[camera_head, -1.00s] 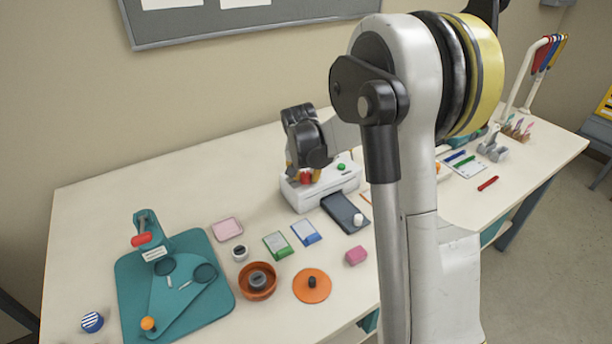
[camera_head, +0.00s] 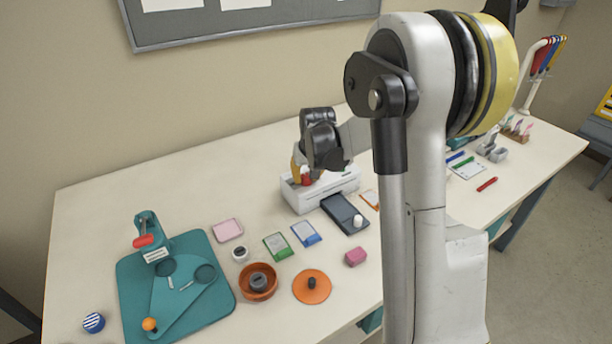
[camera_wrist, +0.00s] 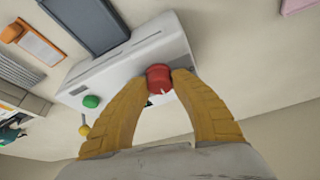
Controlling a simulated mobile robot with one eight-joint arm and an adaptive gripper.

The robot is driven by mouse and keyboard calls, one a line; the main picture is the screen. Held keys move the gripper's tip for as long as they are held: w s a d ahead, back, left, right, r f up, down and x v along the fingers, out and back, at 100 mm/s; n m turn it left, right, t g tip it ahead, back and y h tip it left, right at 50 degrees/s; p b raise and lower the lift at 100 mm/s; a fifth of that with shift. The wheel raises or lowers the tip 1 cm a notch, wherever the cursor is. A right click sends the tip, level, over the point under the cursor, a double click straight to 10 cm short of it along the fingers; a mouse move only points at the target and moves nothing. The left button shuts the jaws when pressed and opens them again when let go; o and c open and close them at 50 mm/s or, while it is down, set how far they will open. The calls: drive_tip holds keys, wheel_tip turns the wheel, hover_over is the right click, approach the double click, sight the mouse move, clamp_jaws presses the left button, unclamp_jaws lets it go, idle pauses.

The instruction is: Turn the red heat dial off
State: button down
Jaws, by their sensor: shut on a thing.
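The red heat dial (camera_wrist: 158,77) sits on the face of the white laminator (camera_wrist: 130,62). In the wrist view my gripper (camera_wrist: 160,84) has its two yellow fingers closed around the dial, one on each side. A pale mark shows on the dial, but I cannot tell which setting it points to. A green button (camera_wrist: 91,101) is on the same face, to the left of the dial. In the head view the laminator (camera_head: 325,192) stands on the table, and the dark wrist and yellow fingers partly hide the red dial (camera_head: 306,179).
A dark grey tray (camera_head: 345,213) with a white knob lies in front of the laminator. The table behind the laminator's left is clear.

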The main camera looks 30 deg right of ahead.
drive_tip(key=n+y, duration=0.1)
drive_tip(key=n, duration=0.2)
drive_tip(key=n+y, duration=0.1)
drive_tip(key=n, duration=0.2)
drive_tip(key=shift+y+p, duration=0.3)
drive_tip(key=shift+p, duration=0.1)
drive_tip(key=n+y, duration=0.1)
drive_tip(key=n, duration=0.2)
drive_tip(key=n+g, duration=0.1)
drive_tip(key=n, duration=0.2)
drive_tip(key=shift+y+p, duration=0.3)
drive_tip(key=shift+y, duration=0.1)
drive_tip(key=shift+f, duration=0.1)
drive_tip(key=c, duration=1.1)
unclamp_jaws()
drive_tip(key=shift+o, duration=0.2)
drive_tip(key=v, duration=1.2)
drive_tip(key=shift+w, duration=0.2)
